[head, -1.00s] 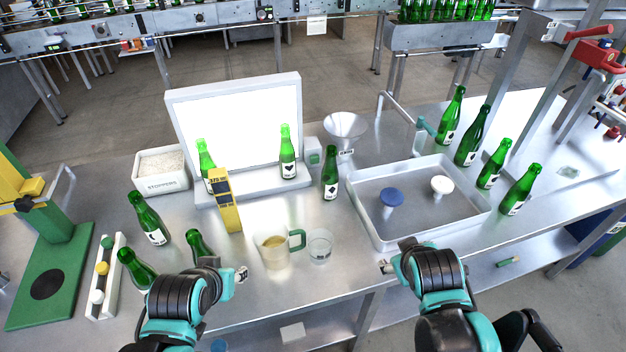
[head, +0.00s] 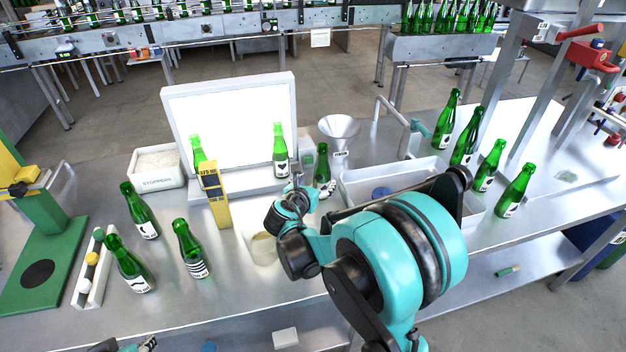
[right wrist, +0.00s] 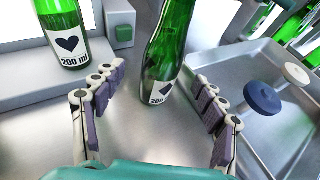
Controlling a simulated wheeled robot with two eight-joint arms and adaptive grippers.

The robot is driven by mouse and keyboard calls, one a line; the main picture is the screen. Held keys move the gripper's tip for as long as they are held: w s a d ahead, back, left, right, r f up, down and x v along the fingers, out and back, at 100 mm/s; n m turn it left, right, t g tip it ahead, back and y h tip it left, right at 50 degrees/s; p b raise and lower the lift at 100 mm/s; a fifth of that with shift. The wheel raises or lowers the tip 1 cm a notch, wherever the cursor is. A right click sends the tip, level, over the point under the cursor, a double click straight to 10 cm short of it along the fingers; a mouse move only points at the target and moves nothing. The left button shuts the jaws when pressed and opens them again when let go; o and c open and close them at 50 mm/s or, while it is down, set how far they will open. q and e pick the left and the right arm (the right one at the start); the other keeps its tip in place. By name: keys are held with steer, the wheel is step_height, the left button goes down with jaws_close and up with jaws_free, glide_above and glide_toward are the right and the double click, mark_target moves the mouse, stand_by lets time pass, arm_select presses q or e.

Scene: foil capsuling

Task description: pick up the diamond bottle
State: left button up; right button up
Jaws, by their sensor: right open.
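A green bottle (head: 322,163) stands upright on the steel table, right of the light panel. In the right wrist view this bottle (right wrist: 171,48) rises between the spread fingers of my right gripper (right wrist: 158,98). Its white label reads 200 and has a dark symbol turned partly away, so I cannot be sure it is a diamond. My right gripper (head: 306,196) is open around the bottle's near side, and no finger clearly touches it. My left gripper (head: 146,345) shows only as a sliver at the bottom edge.
A heart-label bottle (right wrist: 68,38) stands close by at the left on the panel's base (right wrist: 30,92). A tray (right wrist: 262,68) with a blue stopper (right wrist: 262,97) and a white one lies to the right. A yellow gauge (head: 218,205) and a jug (head: 262,248) stand left of my right arm.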

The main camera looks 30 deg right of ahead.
mark_target(319, 178)
steer(key=b+x, duration=0.2)
steer(key=x, duration=0.4)
steer(key=shift+s+d+r, duration=0.1)
steer(key=shift+r, duration=0.1)
steer(key=shift+s+r, duration=0.1)
steer(key=shift+r, duration=0.05)
steer(key=shift+c, duration=0.4)
steer(key=c, duration=1.5)
